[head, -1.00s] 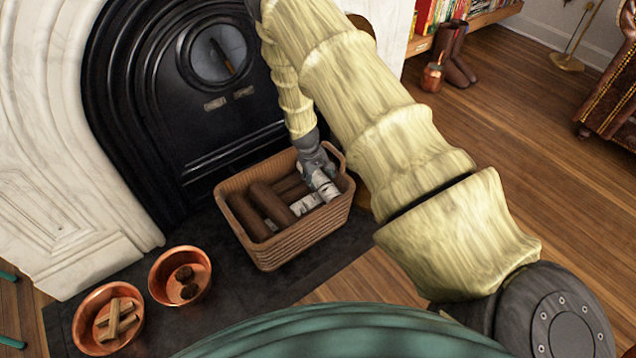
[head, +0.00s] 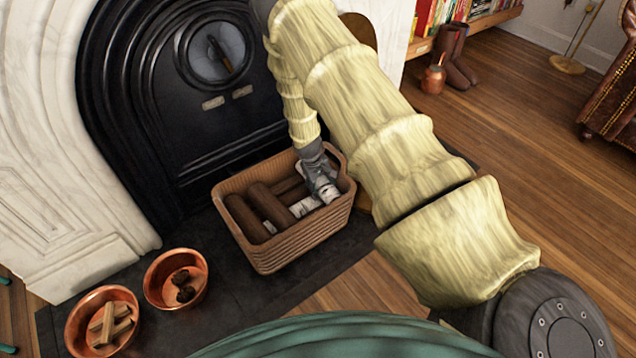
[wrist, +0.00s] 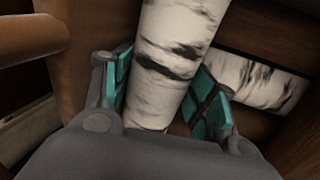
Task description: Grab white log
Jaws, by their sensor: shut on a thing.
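The white log (wrist: 165,65), pale with black bark marks, lies between the teal-padded fingers of my gripper (wrist: 165,95) in the wrist view. My gripper is shut on it. In the head view my gripper (head: 322,188) reaches down into the right side of a brown wicker basket (head: 305,243), and the hand hides most of the held log. Another white log with black marks (wrist: 262,82) lies to the right in the wrist view, partly hidden by the finger. A white log end (head: 304,206) also shows in the basket in the head view.
Brown logs (head: 268,204) lie in the basket left of my gripper. Two copper bowls, one with dark pieces (head: 160,266) and one with split wood (head: 75,325), stand to the left. The black fireplace (head: 150,120) rises behind the basket.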

